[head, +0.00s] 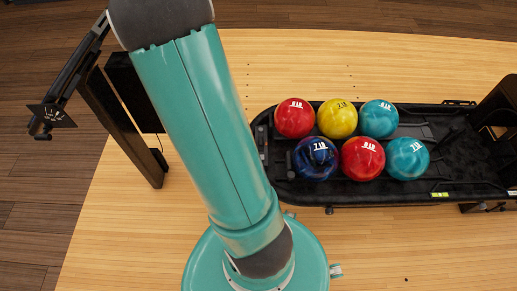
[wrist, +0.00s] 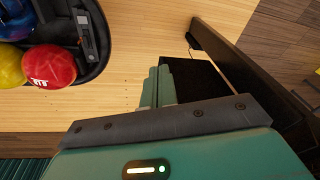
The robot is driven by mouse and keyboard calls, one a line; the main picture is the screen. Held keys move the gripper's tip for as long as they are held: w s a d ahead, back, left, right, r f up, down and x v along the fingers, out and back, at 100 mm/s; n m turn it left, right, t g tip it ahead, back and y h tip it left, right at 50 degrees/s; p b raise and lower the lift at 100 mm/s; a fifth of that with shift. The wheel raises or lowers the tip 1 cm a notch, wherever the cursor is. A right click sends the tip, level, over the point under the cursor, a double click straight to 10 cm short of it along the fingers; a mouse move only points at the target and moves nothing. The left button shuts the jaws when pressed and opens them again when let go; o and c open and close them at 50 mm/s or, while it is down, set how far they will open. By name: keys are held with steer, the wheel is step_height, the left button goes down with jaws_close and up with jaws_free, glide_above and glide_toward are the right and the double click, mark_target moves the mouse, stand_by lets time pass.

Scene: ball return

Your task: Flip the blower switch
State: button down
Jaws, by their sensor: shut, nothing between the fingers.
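The ball return (head: 340,193) is a long black tray on the right in the head view. Its rounded end also shows at the upper left of the wrist view (wrist: 103,50). A small grey fitting (wrist: 88,38) sits inside that end; I cannot tell whether it is the blower switch. My gripper (wrist: 157,80) shows in the wrist view with its two teal fingers side by side, shut and empty. It points over the wooden floor, to the right of the ball return and apart from it. My arm hides part of the head view, and the gripper does not show there.
Several bowling balls, such as a red one (head: 294,118) and a yellow one (head: 337,119), rest in the tray. A dark post (head: 120,120) with a screen-like head stands at the left. It shows as a dark beam (wrist: 235,75) right of my fingers. Light floor lies between.

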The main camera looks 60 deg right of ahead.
steer(key=s+d+f+m+g, duration=0.1)
steer(key=s+d+f, duration=0.2)
steer(key=d+f, duration=0.25)
steer(key=s+d+f+m, duration=0.1)
steer(key=s+d+f, duration=0.2)
steer(key=d+f, duration=0.3)
steer(key=m+g, duration=0.2)
glide_above(264, 157)
steer(key=w+a, duration=0.1)
steer(key=w, duration=0.1)
step_height(264, 157, down, 17)
steer(key=f, duration=0.4)
steer(key=s+f, duration=0.1)
steer(key=f, duration=0.8)
steer(key=shift+s+d+f, duration=0.35)
steer(key=shift+s+d, duration=0.05)
